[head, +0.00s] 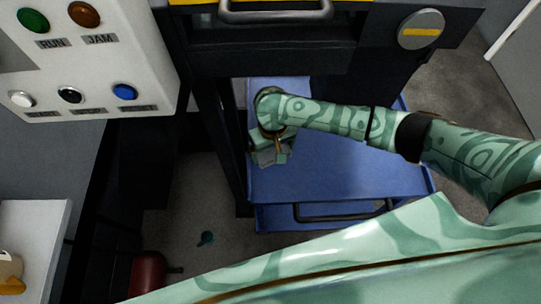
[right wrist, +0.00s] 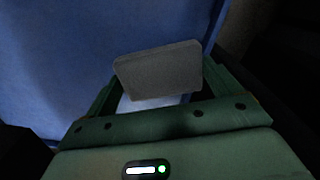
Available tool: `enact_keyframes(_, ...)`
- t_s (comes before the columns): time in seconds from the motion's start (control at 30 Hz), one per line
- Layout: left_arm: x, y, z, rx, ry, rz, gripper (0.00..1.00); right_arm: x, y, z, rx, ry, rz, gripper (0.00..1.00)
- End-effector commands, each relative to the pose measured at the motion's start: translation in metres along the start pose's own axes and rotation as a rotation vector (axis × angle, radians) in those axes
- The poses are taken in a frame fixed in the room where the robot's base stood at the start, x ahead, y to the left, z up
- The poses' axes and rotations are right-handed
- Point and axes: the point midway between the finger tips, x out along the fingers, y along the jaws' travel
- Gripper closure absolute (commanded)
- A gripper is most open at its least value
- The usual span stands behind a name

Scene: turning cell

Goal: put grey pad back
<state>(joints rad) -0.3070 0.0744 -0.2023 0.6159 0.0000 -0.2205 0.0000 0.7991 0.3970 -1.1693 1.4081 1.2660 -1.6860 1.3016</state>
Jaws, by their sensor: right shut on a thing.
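The grey pad (right wrist: 160,72) is a flat block held between the two green fingers of my right gripper (right wrist: 158,82) in the right wrist view. In the head view my right gripper (head: 272,145) reaches over the left part of a blue cart (head: 330,180). The pad shows there as a small grey patch (head: 266,157) at the fingertips, partly covered by the gripper. I cannot tell whether the pad touches the cart's top or hangs above it. My left gripper is not in view.
A dark machine with a handle (head: 275,12) stands behind the cart. A white control panel (head: 90,60) with several buttons is at the upper left. The cart's right side looks clear.

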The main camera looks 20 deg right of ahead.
Motion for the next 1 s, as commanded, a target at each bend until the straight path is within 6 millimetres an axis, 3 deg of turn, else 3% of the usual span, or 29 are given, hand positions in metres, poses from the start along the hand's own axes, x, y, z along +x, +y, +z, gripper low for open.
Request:
enact_keyframes(0.03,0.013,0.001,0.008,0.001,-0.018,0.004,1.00,0.020,0.001,0.001,0.000,-0.007,0.001,0.28)
enact_keyframes(0.33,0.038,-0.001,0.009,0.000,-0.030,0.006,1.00,0.060,0.001,0.001,0.001,-0.005,0.002,0.28)
enact_keyframes(0.73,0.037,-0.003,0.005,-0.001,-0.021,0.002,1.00,0.061,0.001,0.000,0.002,0.000,0.001,0.28)
enact_keyframes(0.77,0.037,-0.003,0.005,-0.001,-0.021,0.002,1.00,0.060,0.001,0.000,0.002,0.001,0.001,0.02)
enact_keyframes(1.0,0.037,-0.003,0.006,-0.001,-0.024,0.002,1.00,0.060,0.001,0.000,0.002,0.001,0.002,0.00)
